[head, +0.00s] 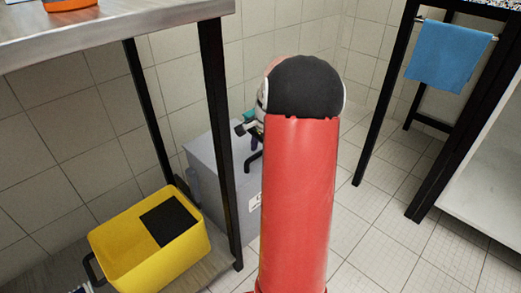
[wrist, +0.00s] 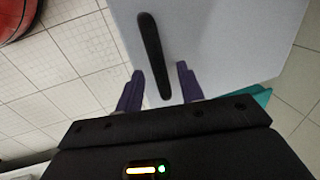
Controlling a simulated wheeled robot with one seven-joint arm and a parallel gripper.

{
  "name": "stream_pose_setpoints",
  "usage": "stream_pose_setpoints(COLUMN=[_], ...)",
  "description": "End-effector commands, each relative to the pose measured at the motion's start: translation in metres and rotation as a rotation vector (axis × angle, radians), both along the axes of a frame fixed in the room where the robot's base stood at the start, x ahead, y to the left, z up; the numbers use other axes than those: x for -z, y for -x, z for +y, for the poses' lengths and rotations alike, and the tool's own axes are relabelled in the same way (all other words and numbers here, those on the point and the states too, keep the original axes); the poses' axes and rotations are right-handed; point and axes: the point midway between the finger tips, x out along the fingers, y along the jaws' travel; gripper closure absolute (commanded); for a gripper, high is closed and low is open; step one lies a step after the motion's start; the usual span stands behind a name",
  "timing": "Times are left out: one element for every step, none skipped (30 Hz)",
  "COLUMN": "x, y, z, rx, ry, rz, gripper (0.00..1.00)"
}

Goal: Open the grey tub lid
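The grey tub (head: 213,165) stands on the floor in the head view, partly behind a black table leg and my red arm. Its lid looks shut. A black bar handle (head: 253,160) shows on it. In the wrist view the grey lid (wrist: 225,45) fills the upper right, with the handle (wrist: 152,45) running lengthwise. My gripper (wrist: 160,68) is open, its two purple fingers on either side of the handle's near end. I cannot tell whether they touch it. In the head view my gripper (head: 247,130) is small and partly hidden, over the tub.
A yellow bin (head: 150,262) with a black patch stands left of the tub. A metal-topped table (head: 120,25) with black legs is above them. At right, a blue towel (head: 448,55) hangs from a rail on a black frame. Tiled floor is clear between.

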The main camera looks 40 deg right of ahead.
Motion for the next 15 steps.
stream_pose_setpoints(x=[-0.0002,-0.0002,-0.0003,-0.0003,-0.0004,-0.0004,-0.0004,-0.0004,-0.0004,-0.0004,-0.0005,-0.0005,-0.0005,-0.0005,-0.0005], y=[0.0,0.0,0.0001,0.0001,0.0001,0.0001,0.0,0.0001,0.0001,0.0001,0.0001,0.0001,0.0001,0.0001,0.0001], z=[0.0,0.0,0.0,0.0,0.0,0.0,0.0,0.0,0.0,0.0,0.0,0.0,0.0,0.0,0.0], rx=[0.0,0.0,0.0,0.0,0.0,0.0,0.0,0.0,0.0,0.0,0.0,0.0,0.0,0.0,0.0], ry=[0.0,0.0,0.0,0.0,0.0,0.0,0.0,0.0,0.0,0.0,0.0,0.0,0.0,0.0,0.0], rz=[0.0,0.0,0.0,0.0,0.0,0.0,0.0,0.0,0.0,0.0,0.0,0.0,0.0,0.0,0.0], gripper=[0.62,0.65,0.7,0.74,0.78,0.83,0.87,0.91,0.96,1.0,1.0,1.0,1.0,1.0,1.0])
